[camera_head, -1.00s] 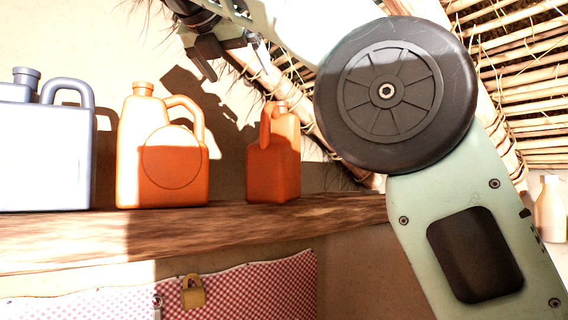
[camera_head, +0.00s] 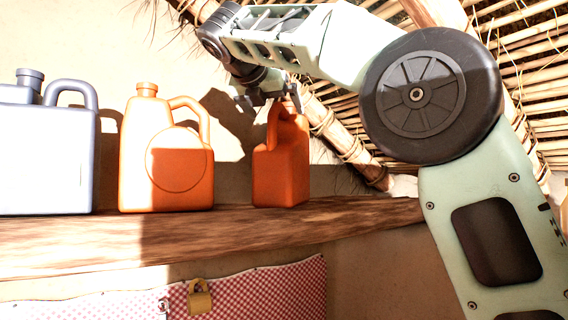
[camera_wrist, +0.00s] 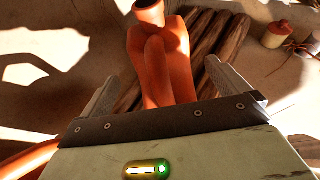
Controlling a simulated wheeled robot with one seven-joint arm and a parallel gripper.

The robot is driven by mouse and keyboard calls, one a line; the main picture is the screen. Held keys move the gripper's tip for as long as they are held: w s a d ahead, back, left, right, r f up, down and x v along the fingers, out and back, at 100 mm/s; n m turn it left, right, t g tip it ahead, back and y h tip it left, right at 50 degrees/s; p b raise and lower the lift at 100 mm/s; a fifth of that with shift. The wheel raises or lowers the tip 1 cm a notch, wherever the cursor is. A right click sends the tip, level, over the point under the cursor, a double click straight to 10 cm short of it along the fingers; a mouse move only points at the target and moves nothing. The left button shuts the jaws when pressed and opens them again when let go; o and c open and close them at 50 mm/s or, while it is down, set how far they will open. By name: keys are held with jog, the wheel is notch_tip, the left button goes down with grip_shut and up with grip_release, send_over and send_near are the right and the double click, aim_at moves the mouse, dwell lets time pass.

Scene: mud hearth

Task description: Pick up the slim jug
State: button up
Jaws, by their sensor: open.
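The slim jug (camera_head: 281,172) is orange and stands upright on the wooden shelf, at the right of the row of jugs. In the wrist view the slim jug (camera_wrist: 166,60) shows from above, with its round neck at the top and its handle towards me. My gripper (camera_head: 270,103) is above the jug, close to its top and handle. In the wrist view my gripper (camera_wrist: 161,70) is open, with one finger on each side of the jug. Nothing is held. Whether a finger touches the jug cannot be told.
A wider orange jug (camera_head: 166,180) stands left of the slim jug on the shelf (camera_head: 240,228). A grey-blue jug (camera_head: 45,160) stands further left. The wall is close behind, and thatch poles (camera_head: 345,145) slope down at the right. A padlock (camera_head: 199,298) hangs below on checked cloth.

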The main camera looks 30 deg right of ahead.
aim_at(280, 138)
jog(key=p+x, duration=0.1)
jog(key=x, duration=0.4)
jog(key=shift+a+f+p, duration=0.1)
jog(key=shift+f+p, duration=0.15)
jog(key=shift+p, duration=0.05)
jog(key=c, duration=1.7)
jog(key=shift+r, duration=0.2)
jog(key=shift+c, duration=0.3)
jog(key=shift+r, duration=0.1)
